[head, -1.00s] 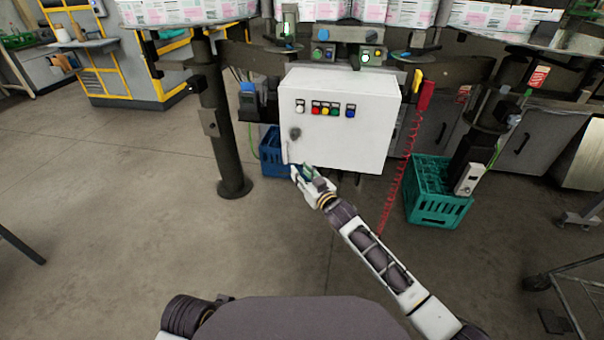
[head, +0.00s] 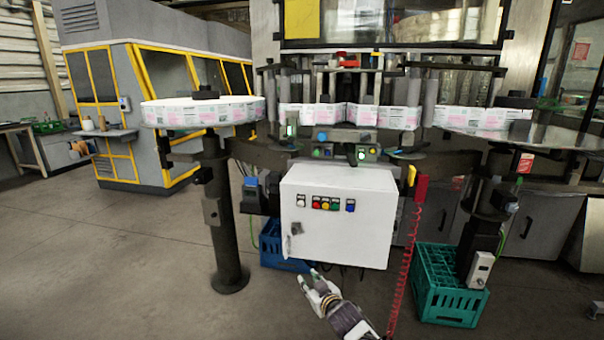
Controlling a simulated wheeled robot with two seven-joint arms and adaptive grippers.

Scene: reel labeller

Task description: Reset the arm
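My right gripper (head: 318,287) shows at the bottom middle of the head view, in front of and below the white control box (head: 335,222). Its fingers point up and to the left, and I see nothing clearly held between them. How far apart the fingertips are is too small to tell. Only the wrist end of my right arm shows; the rest is cut off by the lower edge. My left gripper is not in view.
The labeller's dark post (head: 222,230) stands left of the control box. A blue crate (head: 272,250) sits behind the box, and a green crate (head: 446,290) stands at the right near a red coiled cable (head: 400,265). Floor (head: 110,270) at the left is clear.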

